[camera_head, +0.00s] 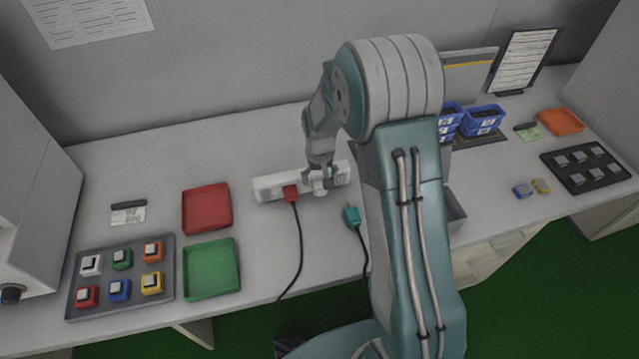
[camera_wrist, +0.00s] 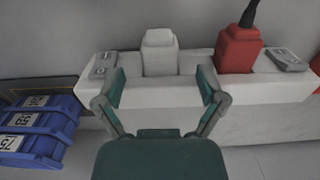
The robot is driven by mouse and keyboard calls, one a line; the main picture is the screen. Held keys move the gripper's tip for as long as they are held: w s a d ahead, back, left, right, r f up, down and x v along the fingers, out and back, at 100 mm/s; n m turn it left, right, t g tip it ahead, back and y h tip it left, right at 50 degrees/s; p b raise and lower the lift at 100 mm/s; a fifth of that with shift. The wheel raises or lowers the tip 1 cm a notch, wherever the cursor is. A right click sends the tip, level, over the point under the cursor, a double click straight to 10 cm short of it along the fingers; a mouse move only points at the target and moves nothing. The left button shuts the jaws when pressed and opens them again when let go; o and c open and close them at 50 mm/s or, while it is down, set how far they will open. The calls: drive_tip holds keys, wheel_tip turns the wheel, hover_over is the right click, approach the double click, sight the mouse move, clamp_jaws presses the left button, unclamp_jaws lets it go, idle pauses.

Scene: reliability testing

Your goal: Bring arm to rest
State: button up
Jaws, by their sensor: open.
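My arm reaches over the bench in the head view, and my gripper (camera_head: 319,183) is low at a white power strip (camera_head: 268,188). In the wrist view my gripper (camera_wrist: 161,88) is open, its two fingers spread in front of the strip (camera_wrist: 165,93). A white block-shaped plug (camera_wrist: 159,52) stands on the strip beyond the gap between the fingertips; I see no contact with it. A red plug (camera_head: 291,193) with a black cable sits in the strip; it also shows in the wrist view (camera_wrist: 238,50).
A teal plug (camera_head: 352,215) with a cable lies near the front edge. Red (camera_head: 207,208) and green (camera_head: 211,269) trays and a button tray (camera_head: 121,279) stand left. Blue bins (camera_head: 483,119) and a black tray (camera_head: 586,166) are right. Bench behind the red tray is clear.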

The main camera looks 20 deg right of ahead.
wheel_tip(320, 180, up, 9)
idle(0.3)
